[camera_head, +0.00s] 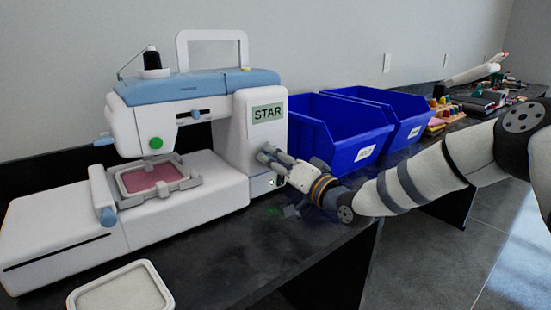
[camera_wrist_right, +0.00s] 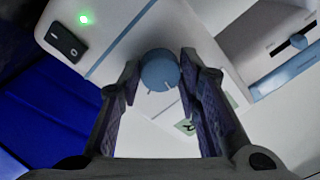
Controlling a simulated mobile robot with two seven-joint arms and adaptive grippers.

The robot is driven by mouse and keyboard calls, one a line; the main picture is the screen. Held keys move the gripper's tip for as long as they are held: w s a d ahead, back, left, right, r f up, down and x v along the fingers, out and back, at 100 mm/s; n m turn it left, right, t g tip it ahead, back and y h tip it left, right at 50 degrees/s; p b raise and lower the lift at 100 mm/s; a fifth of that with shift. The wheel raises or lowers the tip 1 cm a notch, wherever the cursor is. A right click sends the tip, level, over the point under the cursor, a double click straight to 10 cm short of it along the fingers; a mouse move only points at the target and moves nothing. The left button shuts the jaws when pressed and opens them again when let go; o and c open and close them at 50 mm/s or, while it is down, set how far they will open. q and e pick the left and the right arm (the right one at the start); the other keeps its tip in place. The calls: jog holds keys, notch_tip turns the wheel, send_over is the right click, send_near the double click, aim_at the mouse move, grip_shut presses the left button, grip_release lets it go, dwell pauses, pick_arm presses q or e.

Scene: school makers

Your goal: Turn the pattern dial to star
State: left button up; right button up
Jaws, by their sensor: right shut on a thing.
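The white and light-blue embroidery machine (camera_head: 235,140) stands on the dark counter. Its side display (camera_head: 267,113) reads STAR. In the right wrist view the pattern dial (camera_wrist_right: 160,72) is a round blue knob with white marks, on the machine's white side. My right gripper (camera_head: 270,158) reaches in from the right below the display; in the wrist view its fingers (camera_wrist_right: 160,62) are on both sides of the dial, shut on it. In the head view the gripper hides the dial. My left gripper is not in view.
A black power switch (camera_wrist_right: 64,39) and a lit green light (camera_wrist_right: 84,18) sit near the dial. Blue bins (camera_head: 345,140) stand close behind my right gripper. A hoop with pink cloth (camera_head: 152,178) is on the machine's bed. A pale tray (camera_head: 122,290) lies in front.

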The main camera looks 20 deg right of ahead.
jog(key=shift+r+n, duration=0.1)
jog(key=shift+n, duration=0.9)
jog(key=o, duration=1.1)
jog(key=shift+o, duration=0.2)
jog(key=r+v, duration=0.1)
jog(key=v, duration=1.1)
jog(key=shift+f, duration=0.5)
jog(key=shift+d, duration=0.15)
